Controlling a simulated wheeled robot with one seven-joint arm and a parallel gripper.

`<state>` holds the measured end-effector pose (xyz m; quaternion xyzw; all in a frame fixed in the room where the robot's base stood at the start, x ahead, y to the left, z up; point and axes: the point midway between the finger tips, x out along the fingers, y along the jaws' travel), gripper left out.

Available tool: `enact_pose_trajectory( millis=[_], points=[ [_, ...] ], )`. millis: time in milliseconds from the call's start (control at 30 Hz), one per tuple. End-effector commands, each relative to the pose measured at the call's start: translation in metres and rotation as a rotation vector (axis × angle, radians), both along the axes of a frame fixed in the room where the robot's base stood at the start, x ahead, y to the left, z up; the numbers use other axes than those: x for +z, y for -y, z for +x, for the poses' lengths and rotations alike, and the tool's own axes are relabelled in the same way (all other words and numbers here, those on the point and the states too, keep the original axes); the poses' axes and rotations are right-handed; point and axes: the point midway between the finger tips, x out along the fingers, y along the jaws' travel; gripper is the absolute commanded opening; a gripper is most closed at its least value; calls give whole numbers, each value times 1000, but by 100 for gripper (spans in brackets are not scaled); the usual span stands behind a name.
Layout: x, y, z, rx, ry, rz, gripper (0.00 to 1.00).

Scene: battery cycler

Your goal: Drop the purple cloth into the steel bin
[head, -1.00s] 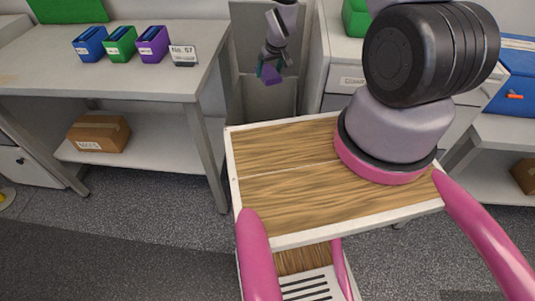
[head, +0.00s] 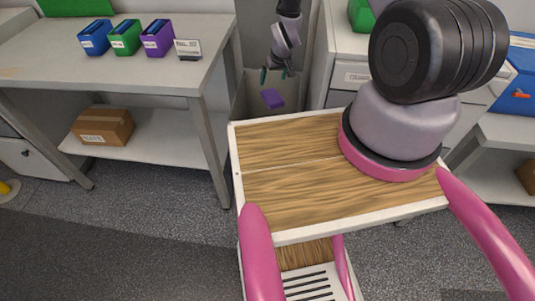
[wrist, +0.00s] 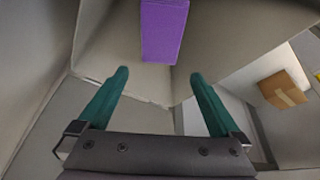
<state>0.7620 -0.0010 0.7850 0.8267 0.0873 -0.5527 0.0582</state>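The purple cloth (head: 272,99) is a small folded block below my gripper (head: 276,74), apart from the fingertips, within the outline of the steel bin (head: 254,94). In the wrist view the purple cloth (wrist: 163,30) is at the top, beyond the tips, against the bin's grey inner walls (wrist: 225,30). I cannot tell whether it is falling or resting on something. My gripper (wrist: 158,75) has its two teal fingers spread wide with nothing between them. The bin stands between the left bench and the drawer unit; its lower front is hidden behind the wooden top.
My wooden tray top is in front. The left bench (head: 60,57) holds blue (head: 95,38), green (head: 125,38) and purple (head: 158,38) small bins and a label stand (head: 188,49). A cardboard box (head: 103,126) is on its lower shelf. A white drawer unit (head: 345,75) borders the bin's right.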

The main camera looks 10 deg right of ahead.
Motion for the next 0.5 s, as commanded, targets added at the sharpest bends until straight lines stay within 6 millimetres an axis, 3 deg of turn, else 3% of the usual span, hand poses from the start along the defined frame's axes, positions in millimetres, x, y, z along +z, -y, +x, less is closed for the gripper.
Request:
enact_pose_trajectory(
  millis=[267, 500],
  points=[
    [10, 1, -3, 0, 2, 0, 100],
    [53, 5, -20, 0, 4, 0, 100]
  ],
)
